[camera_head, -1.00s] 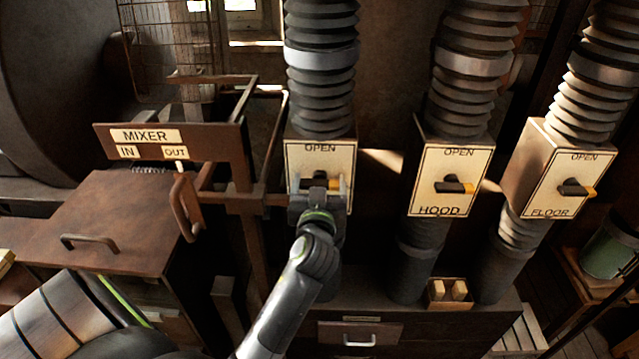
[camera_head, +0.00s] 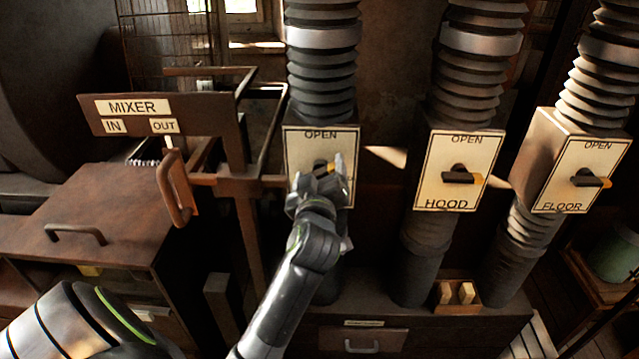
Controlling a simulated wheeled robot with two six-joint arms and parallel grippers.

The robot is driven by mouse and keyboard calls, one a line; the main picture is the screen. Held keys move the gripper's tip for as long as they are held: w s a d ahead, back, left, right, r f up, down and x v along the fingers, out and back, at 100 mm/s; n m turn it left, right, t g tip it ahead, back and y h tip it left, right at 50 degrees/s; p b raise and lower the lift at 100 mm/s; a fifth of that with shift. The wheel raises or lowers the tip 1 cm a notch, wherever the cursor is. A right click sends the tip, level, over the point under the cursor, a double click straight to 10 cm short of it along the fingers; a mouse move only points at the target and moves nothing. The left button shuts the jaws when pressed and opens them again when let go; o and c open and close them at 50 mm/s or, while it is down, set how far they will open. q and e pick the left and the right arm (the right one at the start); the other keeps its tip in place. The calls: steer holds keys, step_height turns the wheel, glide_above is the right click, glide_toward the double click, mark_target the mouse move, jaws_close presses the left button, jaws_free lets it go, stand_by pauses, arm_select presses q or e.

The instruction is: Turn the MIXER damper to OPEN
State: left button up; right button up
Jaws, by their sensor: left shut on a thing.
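The leftmost damper plate (camera_head: 296,150) is cream with a black border and reads OPEN at the top. Its lower label is hidden behind my gripper. My left gripper (camera_head: 323,175) is in front of this plate, shut on the damper's handle (camera_head: 322,166). The gripper is rolled and tilted against the plate, one finger showing up at the right. Most of the handle is covered, so its exact angle cannot be told. The MIXER sign (camera_head: 134,106) is on a brown frame to the left. My right gripper is not in view.
The HOOD damper (camera_head: 459,177) and FLOOR damper (camera_head: 587,179) stand to the right with handles lying sideways. A brown lever handle (camera_head: 176,188) hangs close to the left of my gripper. A small box of wooden blocks (camera_head: 455,294) sits below HOOD.

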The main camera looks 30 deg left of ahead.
arm_select(q)
steer(key=n+b, duration=0.1)
steer(key=n, duration=0.2)
steer(key=shift+f+b, duration=0.2)
steer(key=shift+b, duration=0.15)
steer(key=n+b, duration=0.1)
steer(key=n, duration=0.1)
steer(key=shift+n, duration=0.3)
steer(key=n+b, duration=0.2)
steer(key=n, duration=0.2)
steer(key=shift+n, duration=0.9)
steer(key=shift+n+b, duration=0.3)
steer(key=o, duration=1)
